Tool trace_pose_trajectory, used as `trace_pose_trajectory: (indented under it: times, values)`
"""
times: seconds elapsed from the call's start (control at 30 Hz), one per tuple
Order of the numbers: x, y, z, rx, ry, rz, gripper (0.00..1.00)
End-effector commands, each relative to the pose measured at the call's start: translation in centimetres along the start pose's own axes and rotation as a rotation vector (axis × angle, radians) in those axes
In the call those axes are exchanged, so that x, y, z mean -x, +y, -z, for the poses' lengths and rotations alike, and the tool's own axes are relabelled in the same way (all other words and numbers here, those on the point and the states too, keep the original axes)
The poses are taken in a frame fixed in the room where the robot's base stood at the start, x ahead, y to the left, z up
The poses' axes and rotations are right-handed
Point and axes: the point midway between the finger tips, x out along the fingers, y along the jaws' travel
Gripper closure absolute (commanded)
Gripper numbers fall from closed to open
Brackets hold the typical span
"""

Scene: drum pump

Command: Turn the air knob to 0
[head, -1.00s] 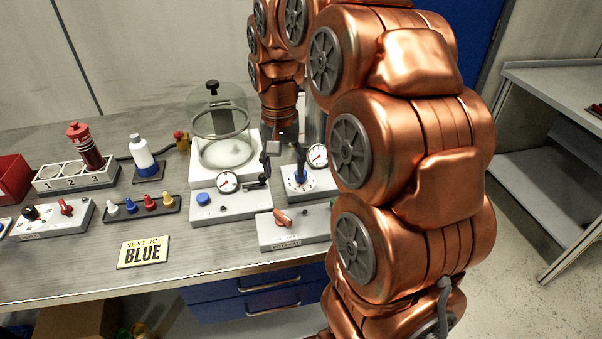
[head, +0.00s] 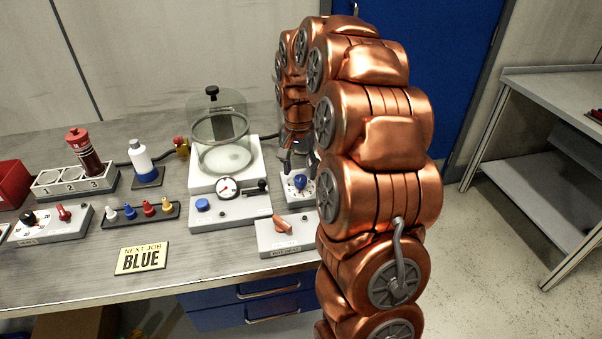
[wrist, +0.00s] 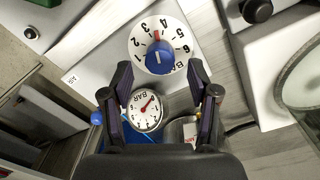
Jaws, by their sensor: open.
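The air knob is a blue knob (wrist: 160,57) on a white round dial (wrist: 141,42) with numbers and BAR on it. A red mark shows between 3 and 4; I cannot tell whether it belongs to the knob. In the head view the knob (head: 300,182) sits on a light-grey box right of the glass bell jar. My gripper (wrist: 160,73) is open. Its fingertips are to either side of the knob's lower edge in the wrist view, with no clear contact. A pressure gauge (wrist: 145,110) with a red needle lies between the fingers in that view.
The bell jar (head: 221,140) stands left of my gripper, with another gauge (head: 228,188) and a blue button (head: 203,204) before it. A box with an orange knob (head: 282,225) is in front. A NEXT JOB BLUE sign (head: 141,257) lies near the table edge.

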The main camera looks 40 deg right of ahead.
Motion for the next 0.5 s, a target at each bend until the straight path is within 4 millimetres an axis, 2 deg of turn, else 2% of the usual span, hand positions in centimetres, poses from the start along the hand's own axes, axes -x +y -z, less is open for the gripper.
trace_pose_trajectory:
  times: [0.2,0.5]
  values:
    - [-1.9,0.0,0.1,-0.001,0.002,0.000,0.40]
    - [-2.4,0.0,0.0,-0.001,0.001,0.000,0.40]
